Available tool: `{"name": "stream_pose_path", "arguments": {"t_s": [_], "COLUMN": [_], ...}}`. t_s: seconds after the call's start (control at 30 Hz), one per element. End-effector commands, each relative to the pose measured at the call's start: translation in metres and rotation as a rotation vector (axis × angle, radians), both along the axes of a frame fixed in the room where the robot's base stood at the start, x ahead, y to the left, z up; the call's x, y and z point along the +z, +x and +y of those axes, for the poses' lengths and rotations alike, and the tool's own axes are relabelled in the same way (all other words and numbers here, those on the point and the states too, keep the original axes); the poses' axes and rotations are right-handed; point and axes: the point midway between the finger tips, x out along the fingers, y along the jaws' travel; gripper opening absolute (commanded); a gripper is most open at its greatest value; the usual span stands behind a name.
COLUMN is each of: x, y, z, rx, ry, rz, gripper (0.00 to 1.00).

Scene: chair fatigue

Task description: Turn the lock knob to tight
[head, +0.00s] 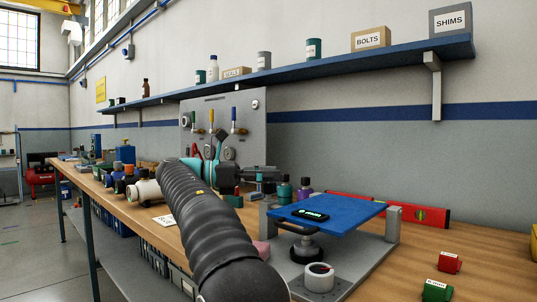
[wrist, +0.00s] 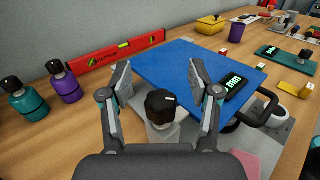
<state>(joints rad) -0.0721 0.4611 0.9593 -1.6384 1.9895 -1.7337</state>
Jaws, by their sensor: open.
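The lock knob (wrist: 161,104) is black with a white mark on top. It stands on a grey block at the edge of the blue plate (wrist: 185,68) in the wrist view. My gripper (wrist: 161,72) is open, with one finger to each side of the knob in that picture and a visible gap on both sides. I cannot tell how deep the fingers reach. In the head view my gripper (head: 268,178) is at the left of the blue plate (head: 345,208), and I cannot make out the knob there. No tight label is readable.
A small dark display (head: 303,213) lies on the plate. A red level (wrist: 112,50) lies behind it. A teal bottle (wrist: 27,103) and a purple bottle (wrist: 65,86) stand at the wrist view's left. A grey cylinder (head: 319,279) stands in front. Red and green blocks lie at right.

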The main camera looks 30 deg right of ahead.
Motion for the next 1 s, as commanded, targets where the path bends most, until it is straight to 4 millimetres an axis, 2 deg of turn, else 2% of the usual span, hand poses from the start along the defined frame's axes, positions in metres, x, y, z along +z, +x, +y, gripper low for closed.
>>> {"name": "stream_pose_path", "arguments": {"t_s": [0.3, 0.5, 1.0], "x": [0.043, 0.058, 0.065], "y": [0.001, 0.001, 0.000], "z": [0.000, 0.000, 0.000], "rx": [0.000, 0.000, -0.001], "ry": [0.000, 0.000, 0.001], "rz": [-0.001, 0.000, 0.002], "gripper": [0.62, 0.62, 0.62]}}
